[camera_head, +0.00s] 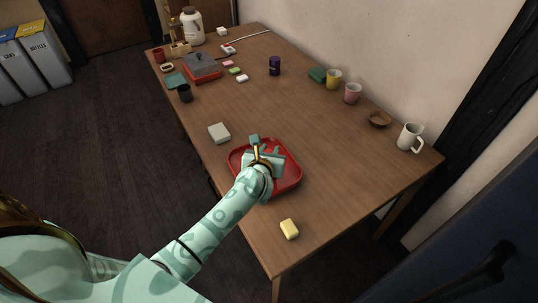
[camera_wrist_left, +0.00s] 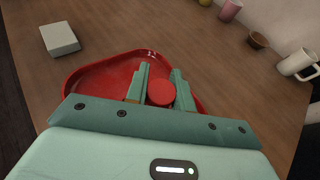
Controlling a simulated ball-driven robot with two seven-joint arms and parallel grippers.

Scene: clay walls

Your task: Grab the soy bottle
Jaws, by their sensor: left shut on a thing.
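The soy bottle shows in the left wrist view as a round red cap (camera_wrist_left: 161,93) seen from above, between my left gripper's fingers (camera_wrist_left: 160,78). The rest of its body is hidden under the cap and the gripper. In the head view my left gripper (camera_head: 264,150) is over the red tray (camera_head: 294,181), shut on the bottle, which the hand and fingers mostly hide there. The tray also shows in the wrist view (camera_wrist_left: 90,82), under the fingers. I cannot tell whether the bottle touches the tray. My right gripper is not in view.
A pale grey box (camera_head: 219,133) lies left of the tray, and a yellow block (camera_head: 289,229) lies near the front edge. A white mug (camera_head: 409,137), a wooden bowl (camera_head: 379,119) and cups (camera_head: 352,93) line the wall side. The table's middle (camera_head: 300,115) is clear.

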